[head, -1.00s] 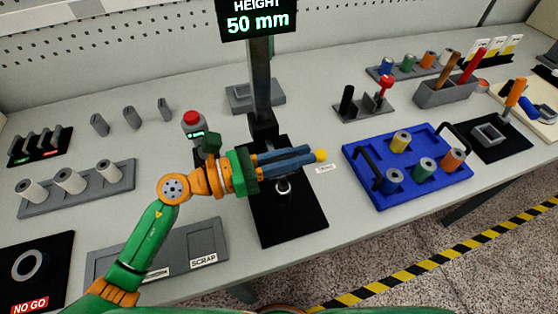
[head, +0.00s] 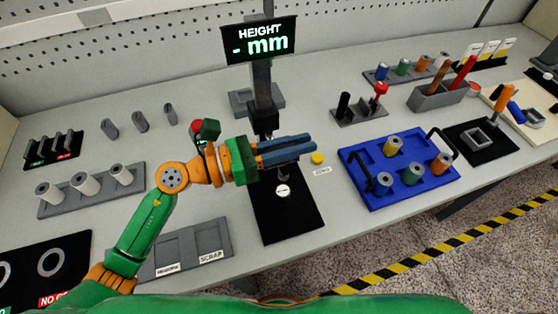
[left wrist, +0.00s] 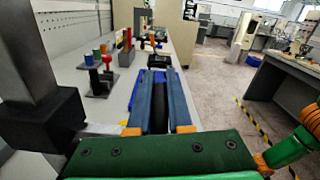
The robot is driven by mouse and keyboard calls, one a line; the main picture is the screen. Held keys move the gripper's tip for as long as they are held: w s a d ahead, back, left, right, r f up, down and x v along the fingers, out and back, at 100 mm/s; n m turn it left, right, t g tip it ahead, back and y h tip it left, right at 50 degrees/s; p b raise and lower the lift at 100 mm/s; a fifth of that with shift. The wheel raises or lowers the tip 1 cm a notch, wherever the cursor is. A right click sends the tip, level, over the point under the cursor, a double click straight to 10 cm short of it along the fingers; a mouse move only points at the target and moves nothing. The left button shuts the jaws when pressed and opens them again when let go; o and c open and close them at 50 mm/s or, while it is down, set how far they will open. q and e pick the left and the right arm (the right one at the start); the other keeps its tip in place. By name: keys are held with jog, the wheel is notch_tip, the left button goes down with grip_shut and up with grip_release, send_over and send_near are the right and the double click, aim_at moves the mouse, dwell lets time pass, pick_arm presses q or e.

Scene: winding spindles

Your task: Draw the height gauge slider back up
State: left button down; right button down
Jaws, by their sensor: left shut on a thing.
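The height gauge stands on a black base plate (head: 290,222) with a dark upright column (head: 262,85). Its display (head: 259,40) reads "- mm". The dark slider block (head: 263,120) is low on the column, above the base; it also shows large at the left of the left wrist view (left wrist: 45,120). My left gripper (head: 314,143) reaches across in front of the column, its blue fingers level and pointing right. It is shut on the slider's projecting part, which the fingers mostly hide. A pale round anvil (head: 283,190) lies below the fingers. My right gripper is not in view.
A yellow button (head: 317,158) sits just beyond the fingertips. A blue tray (head: 385,201) with several spindles lies to the right. A red-topped device (head: 197,126) stands behind my left wrist. A grey scrap tray (head: 180,252) lies at the front left.

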pick_arm(q)
jog(key=shift+r+p, duration=4)
jog(key=shift+r, duration=0.8)
jog(key=shift+w, duration=0.1)
jog(key=c, duration=0.8)
grip_release()
jog(key=shift+c, duration=0.2)
jog(key=shift+f, duration=0.1)
jog(key=shift+a+f, duration=0.1)
jog(key=shift+a, duration=0.1)
jog(key=b+v, duration=0.4)
jog(key=v, duration=0.2)
jog(key=shift+s+a, duration=0.2)
jog(key=shift+a, duration=0.1)
